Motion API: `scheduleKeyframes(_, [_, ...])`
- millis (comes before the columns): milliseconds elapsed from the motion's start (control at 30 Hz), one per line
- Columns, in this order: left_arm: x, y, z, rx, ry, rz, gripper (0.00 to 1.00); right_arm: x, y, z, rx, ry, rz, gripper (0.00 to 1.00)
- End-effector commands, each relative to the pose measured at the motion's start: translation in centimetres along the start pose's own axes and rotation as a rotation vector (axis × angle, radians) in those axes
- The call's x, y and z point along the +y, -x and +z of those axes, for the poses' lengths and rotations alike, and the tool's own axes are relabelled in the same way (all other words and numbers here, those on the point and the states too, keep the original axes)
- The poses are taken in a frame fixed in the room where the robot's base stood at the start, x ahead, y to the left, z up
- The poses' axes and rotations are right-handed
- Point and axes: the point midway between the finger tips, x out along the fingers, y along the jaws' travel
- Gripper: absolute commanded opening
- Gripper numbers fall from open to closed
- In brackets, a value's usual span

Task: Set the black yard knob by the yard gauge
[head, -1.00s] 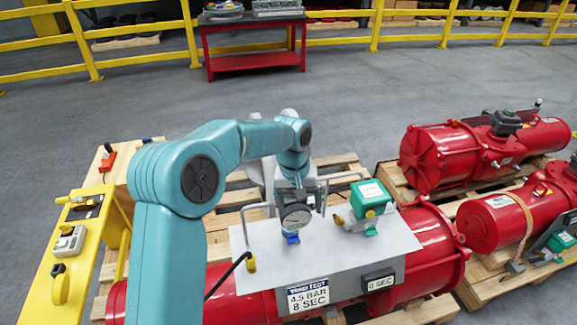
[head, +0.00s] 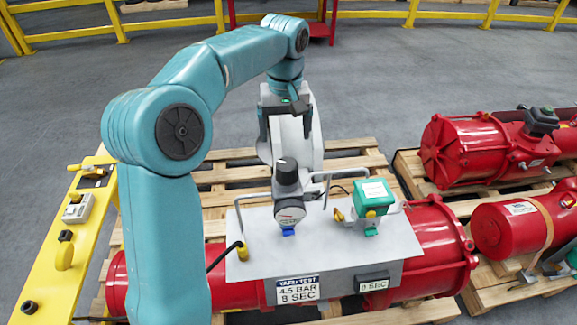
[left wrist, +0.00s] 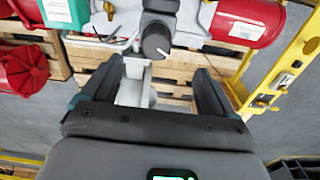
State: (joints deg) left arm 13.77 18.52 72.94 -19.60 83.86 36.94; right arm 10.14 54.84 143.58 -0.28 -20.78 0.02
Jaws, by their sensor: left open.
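The black yard knob (head: 287,170) sits on top of the grey regulator on the plate, with nothing around it. It also shows in the left wrist view (left wrist: 157,41), with a white pointer mark. The round yard gauge (head: 290,211) faces front just below the knob; its needle is too small to read. My left gripper (head: 285,138) is open and empty, above and behind the knob, apart from it. In the left wrist view its two fingers (left wrist: 160,72) are spread, with the knob beyond them. My right gripper is not in view.
A plate (head: 330,245) on the red actuator (head: 440,245) carries handle bars and a green-white box (head: 372,195). A sign (head: 297,290) reads "YARD TEST 4.5 BAR 8 SEC". A yellow rail stand (head: 50,265) is at left. More red actuators lie right.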

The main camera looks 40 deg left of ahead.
Motion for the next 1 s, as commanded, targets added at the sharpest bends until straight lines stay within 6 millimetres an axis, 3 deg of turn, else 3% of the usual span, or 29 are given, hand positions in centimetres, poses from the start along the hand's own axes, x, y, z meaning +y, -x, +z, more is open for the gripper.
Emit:
scheduleKeyframes(33, [-0.1,-1.5,0.1,-0.006,-0.001,-0.005,0.88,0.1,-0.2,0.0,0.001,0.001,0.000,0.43])
scheduleKeyframes(300, [-0.1,-7.9,0.2,-0.006,-0.001,-0.003,0.88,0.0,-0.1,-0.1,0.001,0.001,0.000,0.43])
scheduleKeyframes(500, [0.0,-11.4,-0.1,-0.003,-0.001,-0.003,0.88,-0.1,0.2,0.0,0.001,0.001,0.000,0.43])
scheduleKeyframes(700, [0.2,-12.9,-0.2,-0.001,-0.002,0.000,0.88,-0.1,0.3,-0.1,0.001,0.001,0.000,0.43])
scheduleKeyframes(967, [0.3,-13.1,-0.3,0.000,-0.001,0.000,0.88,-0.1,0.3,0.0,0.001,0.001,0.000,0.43])
scheduleKeyframes(1000, [0.3,-13.1,-0.3,0.000,-0.001,0.000,0.78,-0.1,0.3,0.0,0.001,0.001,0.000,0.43])
